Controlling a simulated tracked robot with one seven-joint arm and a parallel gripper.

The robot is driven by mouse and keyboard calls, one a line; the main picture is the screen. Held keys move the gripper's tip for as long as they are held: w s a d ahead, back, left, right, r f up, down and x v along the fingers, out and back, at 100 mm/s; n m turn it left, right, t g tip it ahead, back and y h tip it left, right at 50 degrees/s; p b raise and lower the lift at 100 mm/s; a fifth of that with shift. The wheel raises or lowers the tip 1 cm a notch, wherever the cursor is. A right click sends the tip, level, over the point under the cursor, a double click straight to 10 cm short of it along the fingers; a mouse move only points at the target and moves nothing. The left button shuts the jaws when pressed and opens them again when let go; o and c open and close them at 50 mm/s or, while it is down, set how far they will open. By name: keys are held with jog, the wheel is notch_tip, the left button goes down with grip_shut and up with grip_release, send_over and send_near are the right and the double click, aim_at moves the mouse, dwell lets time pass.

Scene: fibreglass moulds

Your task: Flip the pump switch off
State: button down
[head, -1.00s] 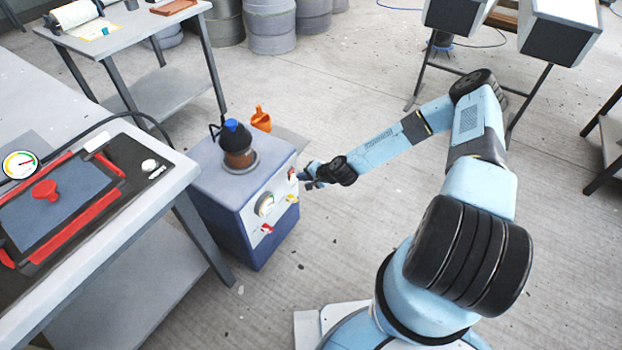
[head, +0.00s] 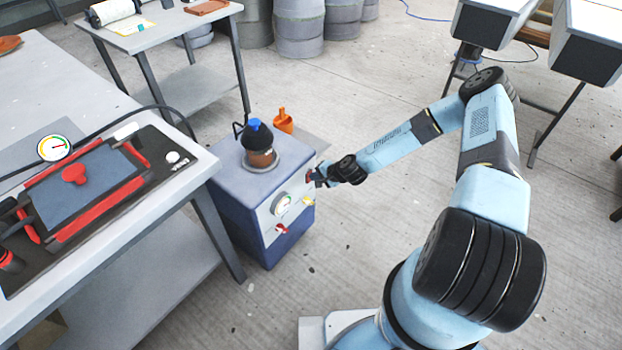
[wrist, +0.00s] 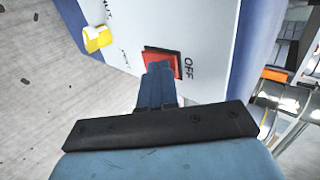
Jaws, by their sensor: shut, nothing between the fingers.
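The blue pump cabinet (head: 237,200) stands on the floor beside the workbench, its pale front panel (head: 268,226) facing my arm. The red pump switch (head: 308,177) is at the panel's upper right; in the wrist view it is a red rocker (wrist: 165,53) in a dark frame with "OFF" printed beside it. My gripper (head: 316,177) is shut and empty, pointing at the switch. In the wrist view its fingertips (wrist: 159,70) overlap the switch's lower part, hiding some of it. I cannot tell whether they touch or which side is pressed in.
A yellow valve handle (wrist: 97,38) sits near the switch. A gauge (head: 281,205) and a red handle (head: 281,229) are lower on the panel. Open floor lies right of the cabinet.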

jog(key=shift+r, duration=0.75)
jog(key=v, duration=1.3)
jog(key=shift+f, duration=0.2)
jog(key=shift+s+d, duration=0.1)
